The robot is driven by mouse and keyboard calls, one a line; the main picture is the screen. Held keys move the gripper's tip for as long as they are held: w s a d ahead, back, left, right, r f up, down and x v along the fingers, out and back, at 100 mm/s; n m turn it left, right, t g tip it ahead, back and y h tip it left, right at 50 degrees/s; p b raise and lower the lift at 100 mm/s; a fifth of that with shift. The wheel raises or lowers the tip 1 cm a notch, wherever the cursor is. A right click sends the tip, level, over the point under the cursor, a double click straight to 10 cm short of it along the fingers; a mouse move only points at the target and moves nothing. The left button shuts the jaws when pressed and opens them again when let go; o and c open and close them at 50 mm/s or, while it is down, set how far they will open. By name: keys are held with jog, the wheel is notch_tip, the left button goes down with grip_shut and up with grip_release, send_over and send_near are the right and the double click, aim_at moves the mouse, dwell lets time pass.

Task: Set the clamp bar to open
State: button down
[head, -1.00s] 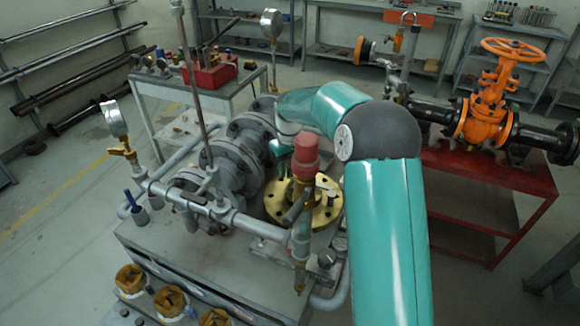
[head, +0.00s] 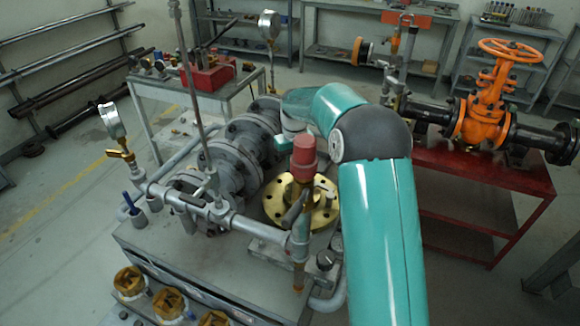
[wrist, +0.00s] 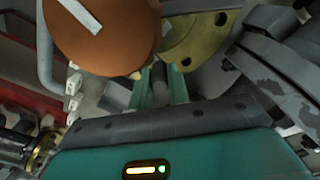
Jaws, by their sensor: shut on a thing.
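In the wrist view my gripper (wrist: 160,92) has its two green fingers closed on a short dark grey rod end (wrist: 159,72), which I take to be the clamp bar. Most of the bar is hidden. A yellow brass flange (wrist: 192,45) with bolt holes lies just beyond the fingers. In the head view the same flange (head: 322,217) sits on the grey bench, partly behind a red-capped valve (head: 304,155). My fingers and the bar's angle cannot be made out there, behind that valve and my arm.
The round red-brown cap (wrist: 100,35) is close to my fingers in the wrist view. Grey flanged piping (head: 240,145) stands left of the flange. A pressure gauge (head: 112,120) stands at far left. An orange valve (head: 485,118) on a red stand is at right.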

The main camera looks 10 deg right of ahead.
jog(key=d+m, duration=0.2)
jog(key=w+d+m, duration=0.1)
jog(key=d+m, duration=0.1)
jog(key=d, duration=0.1)
jog(key=w+d+m, duration=0.1)
jog(key=d+m, duration=0.1)
jog(key=d, duration=0.1)
jog(key=shift+w+m, duration=0.15)
jog(key=shift+m, duration=0.25)
jog(key=shift+d+m, duration=1.1)
jog(key=shift+d, duration=0.3)
jog(key=c, duration=1.3)
grip_release()
jog(key=shift+r, duration=0.1)
notch_tip(320, 180, up, 14)
jog(key=shift+f, duration=0.15)
